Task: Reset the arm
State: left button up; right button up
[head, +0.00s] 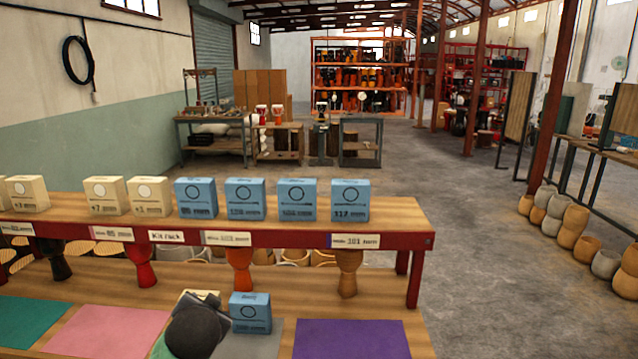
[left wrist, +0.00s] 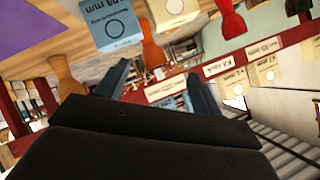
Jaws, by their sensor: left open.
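My left gripper (left wrist: 160,78) is open in the left wrist view, its two fingers apart with nothing visible between them. In the head view the dark end of my left arm (head: 198,325) is over the lower shelf, and its fingers cannot be made out. A blue box (head: 250,313) stands just to its right on a grey mat (head: 245,346). A cream box (head: 203,296) is partly hidden behind it. Both boxes show upside down in the left wrist view, the blue one (left wrist: 108,22) and the cream one (left wrist: 172,12). My right gripper is not in view.
A row of cream (head: 103,195) and blue boxes (head: 297,199) stands on the labelled upper shelf (head: 395,212). Goblet drums (head: 240,268) stand below it. Purple (head: 350,339), pink (head: 110,331) and teal mats (head: 30,320) on the lower shelf are bare.

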pick_arm(q)
jog(key=s+d+f+n+g+h, duration=0.1)
jog(key=s+d+f+g, duration=0.2)
jog(key=s+f, duration=0.7)
jog(key=s+d+f+g+h, duration=0.2)
jog(key=s+f, duration=0.8)
jog(key=s, duration=0.5)
jog(key=s+d+f+n+g+h, duration=0.1)
jog(key=s+d+f+g, duration=0.3)
jog(key=s+f, duration=0.6)
jog(key=shift+s+d+f+n+g+h, duration=0.15)
jog(key=shift+s+n+g+h, duration=0.25)
jog(key=shift+s, duration=0.8)
